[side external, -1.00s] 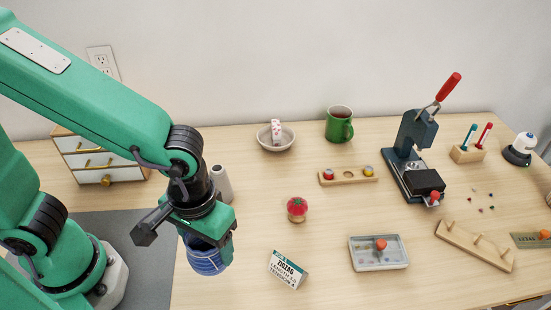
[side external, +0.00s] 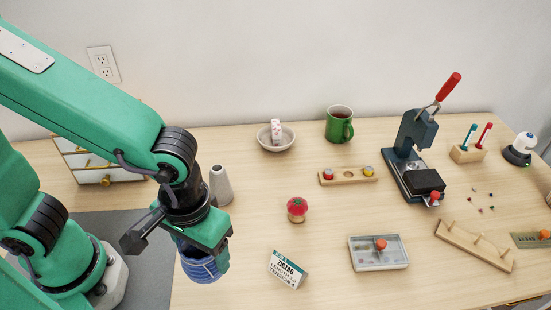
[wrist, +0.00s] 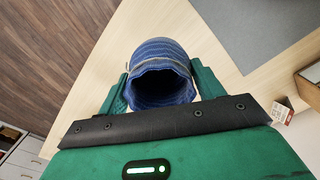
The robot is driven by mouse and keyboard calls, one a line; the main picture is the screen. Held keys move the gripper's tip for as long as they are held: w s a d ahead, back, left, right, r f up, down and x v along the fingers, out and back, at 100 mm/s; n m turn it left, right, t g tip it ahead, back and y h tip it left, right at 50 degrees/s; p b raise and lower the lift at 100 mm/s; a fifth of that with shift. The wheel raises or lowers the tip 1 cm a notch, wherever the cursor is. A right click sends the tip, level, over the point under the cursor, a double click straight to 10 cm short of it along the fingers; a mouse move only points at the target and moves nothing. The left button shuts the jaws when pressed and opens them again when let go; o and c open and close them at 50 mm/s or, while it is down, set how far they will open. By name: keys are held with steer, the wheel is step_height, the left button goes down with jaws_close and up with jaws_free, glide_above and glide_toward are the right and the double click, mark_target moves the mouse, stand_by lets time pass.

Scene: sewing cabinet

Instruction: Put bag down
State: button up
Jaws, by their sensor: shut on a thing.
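The blue bag (side external: 203,264) hangs below my gripper (side external: 203,243) at the lower left of the side external view. In the wrist view the bag (wrist: 162,75) is blue and ribbed, with its open mouth facing the camera. It sits between the two green fingers of my gripper (wrist: 162,88), which is shut on it. The bag's underside is hidden in the wrist view, and I cannot tell whether it touches the table.
A zigzag sign (side external: 287,269) and a red pincushion (side external: 297,209) stand right of the bag. A grey-white cone (side external: 221,186) stands behind my gripper. A lidded box (side external: 378,254) lies farther right. The wooden table (side external: 235,240) is clear between bag and sign. A grey mat (side external: 140,235) lies left.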

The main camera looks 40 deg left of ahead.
steer(key=shift+w+d, duration=0.1)
steer(key=w+d+m, duration=0.1)
steer(key=w+d, duration=0.8)
steer(key=w, duration=0.4)
steer(key=w+d+m, duration=0.1)
steer(key=w+d, duration=0.7)
steer(key=w, duration=0.5)
steer(key=shift+w+d, duration=0.25)
steer(key=shift+d, duration=0.1)
steer(key=shift+r, duration=0.1)
steer(key=w+a+f, duration=0.1)
steer(key=w+f, duration=0.1)
steer(key=w, duration=0.1)
steer(key=w+a+f, duration=0.2)
steer(key=w, duration=0.2)
steer(key=w+a+f, duration=0.2)
steer(key=w+f, duration=0.1)
steer(key=shift+w+a, duration=0.15)
steer(key=shift+a, duration=0.05)
steer(key=shift+f, duration=0.1)
steer(key=shift+f, duration=1.9)
